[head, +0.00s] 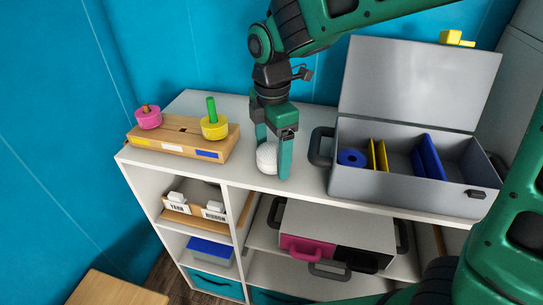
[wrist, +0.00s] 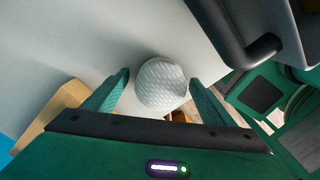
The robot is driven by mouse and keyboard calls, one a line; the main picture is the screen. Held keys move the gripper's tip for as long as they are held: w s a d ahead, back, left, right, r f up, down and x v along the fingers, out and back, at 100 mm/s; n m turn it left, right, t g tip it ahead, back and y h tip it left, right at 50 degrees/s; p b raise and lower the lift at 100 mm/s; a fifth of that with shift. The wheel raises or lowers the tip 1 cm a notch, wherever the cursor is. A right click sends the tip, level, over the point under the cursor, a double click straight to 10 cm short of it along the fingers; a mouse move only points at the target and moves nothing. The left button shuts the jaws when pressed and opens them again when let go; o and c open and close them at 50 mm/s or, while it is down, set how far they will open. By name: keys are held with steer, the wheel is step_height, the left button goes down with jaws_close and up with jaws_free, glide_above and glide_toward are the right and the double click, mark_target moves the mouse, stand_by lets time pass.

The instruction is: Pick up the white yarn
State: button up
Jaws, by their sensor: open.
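The white yarn (head: 267,157) is a round, textured ball on the white shelf top, near its front edge. My gripper (head: 272,160) points down at the yarn with its two green fingers apart. In the head view one finger is on the left behind the yarn and the other on its right, partly covering it. In the wrist view the yarn (wrist: 161,85) sits between the fingertips of my gripper (wrist: 160,82). A gap shows on the left side; the right finger is very near the ball, and I cannot tell whether it touches.
A grey open box (head: 402,185) with a blue roll (head: 352,158) and dividers stands on the right, its handle near my gripper. A wooden stand (head: 180,138) with pink (head: 148,119) and yellow (head: 214,127) rolls stands on the left. Shelves below hold labelled bins.

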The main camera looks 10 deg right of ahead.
mark_target(269, 150)
steer(key=c, duration=1.2)
steer(key=shift+o, duration=0.2)
steer(key=shift+r, duration=0.2)
steer(key=shift+r, duration=0.25)
steer(key=r, duration=0.4)
steer(key=shift+s+a, duration=0.25)
steer(key=shift+a, duration=0.1)
steer(key=s+a+r, duration=0.6)
steer(key=s+a, duration=0.1)
steer(key=s+d+r, duration=0.1)
steer(key=d+r, duration=0.2)
steer(key=d, duration=0.9)
steer(key=s+d+r, duration=0.1)
steer(key=d+r, duration=0.2)
steer(key=d, duration=0.9)
steer(key=s+d+f, duration=0.1)
steer(key=d+f, duration=0.1)
steer(key=d, duration=2.2)
steer(key=shift+s, duration=0.4)
